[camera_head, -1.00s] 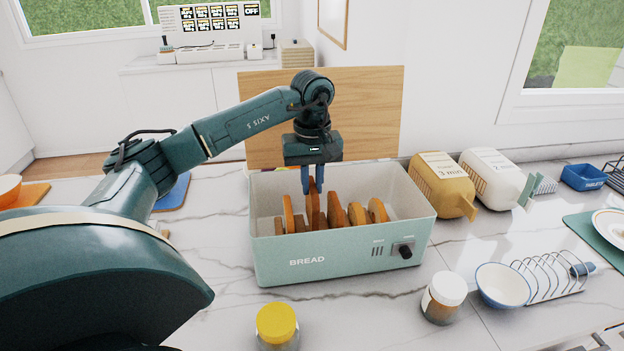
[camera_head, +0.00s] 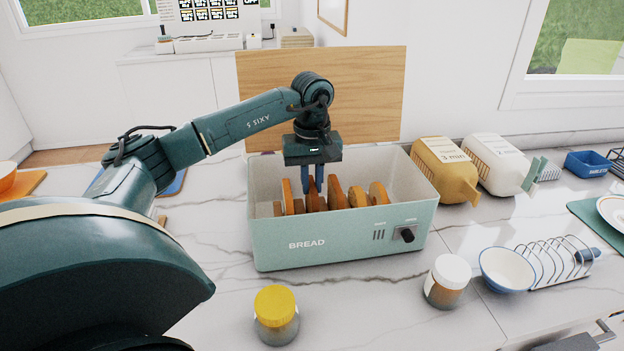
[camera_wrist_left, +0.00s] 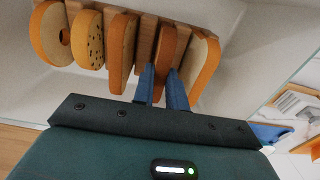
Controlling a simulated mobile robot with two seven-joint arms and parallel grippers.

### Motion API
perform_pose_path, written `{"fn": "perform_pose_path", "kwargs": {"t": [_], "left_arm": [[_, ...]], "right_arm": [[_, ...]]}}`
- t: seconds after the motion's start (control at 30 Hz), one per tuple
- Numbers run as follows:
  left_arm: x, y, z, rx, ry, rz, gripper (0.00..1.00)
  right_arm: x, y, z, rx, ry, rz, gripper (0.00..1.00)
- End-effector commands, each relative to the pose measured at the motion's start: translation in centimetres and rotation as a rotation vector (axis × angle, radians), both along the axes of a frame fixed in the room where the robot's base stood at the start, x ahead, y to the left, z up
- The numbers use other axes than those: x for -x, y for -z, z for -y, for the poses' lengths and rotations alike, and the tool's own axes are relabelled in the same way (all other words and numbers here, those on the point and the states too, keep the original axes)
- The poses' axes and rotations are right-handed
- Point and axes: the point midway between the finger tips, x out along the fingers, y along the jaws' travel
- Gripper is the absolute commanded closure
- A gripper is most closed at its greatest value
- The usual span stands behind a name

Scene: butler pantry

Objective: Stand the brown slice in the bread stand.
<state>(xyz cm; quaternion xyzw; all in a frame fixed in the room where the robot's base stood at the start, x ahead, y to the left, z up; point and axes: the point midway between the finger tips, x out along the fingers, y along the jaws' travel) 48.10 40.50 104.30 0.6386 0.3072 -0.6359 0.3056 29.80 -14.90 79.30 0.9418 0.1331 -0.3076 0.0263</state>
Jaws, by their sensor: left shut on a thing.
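The brown slice (camera_wrist_left: 164,48) stands among other slices in the pale green bread bin (camera_head: 285,244). It is darker than its neighbours. My left gripper (camera_wrist_left: 160,88) reaches down into the bin from above, with its blue fingers on either side of the slice's upper edge, shut on it. In the head view the left gripper (camera_head: 313,182) partly hides the slice. A wire rack with upright loops (camera_head: 556,262), apparently the bread stand, stands empty at the right of the counter. My right gripper is not in view.
Lighter slices (camera_head: 357,197) stand close on both sides in the bin. A white bowl (camera_head: 504,271) sits against the wire rack's left end. A white-lidded jar (camera_head: 447,281) and a yellow-lidded jar (camera_head: 276,315) stand in front. Tan (camera_head: 446,168) and white containers (camera_head: 495,162) are behind.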

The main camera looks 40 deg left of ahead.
Motion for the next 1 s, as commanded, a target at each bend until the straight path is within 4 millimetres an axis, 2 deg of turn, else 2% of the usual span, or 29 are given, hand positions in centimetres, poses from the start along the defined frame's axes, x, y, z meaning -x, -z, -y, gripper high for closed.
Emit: {"fn": "perform_pose_path", "kwargs": {"t": [0.13,0.17,0.47,0.77,0.87,1.0], "left_arm": [[0.0,0.0,0.0,0.0,0.0,0.0,0.97],[0.0,0.0,0.0,0.0,0.0,0.0,0.85],[0.0,0.0,0.0,0.001,0.0,0.001,0.61],[-0.1,-0.4,0.0,0.0,0.0,0.002,0.61],[-0.1,-1.5,0.0,0.0,0.0,0.005,0.61],[-0.1,-4.3,0.1,0.002,0.001,0.007,0.61]], "right_arm": [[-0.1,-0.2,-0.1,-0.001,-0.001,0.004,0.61],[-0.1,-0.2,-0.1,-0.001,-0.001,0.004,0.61],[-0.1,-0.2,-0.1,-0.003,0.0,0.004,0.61],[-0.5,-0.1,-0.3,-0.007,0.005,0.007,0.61],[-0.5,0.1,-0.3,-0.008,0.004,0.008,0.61],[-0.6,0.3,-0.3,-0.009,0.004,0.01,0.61]]}}
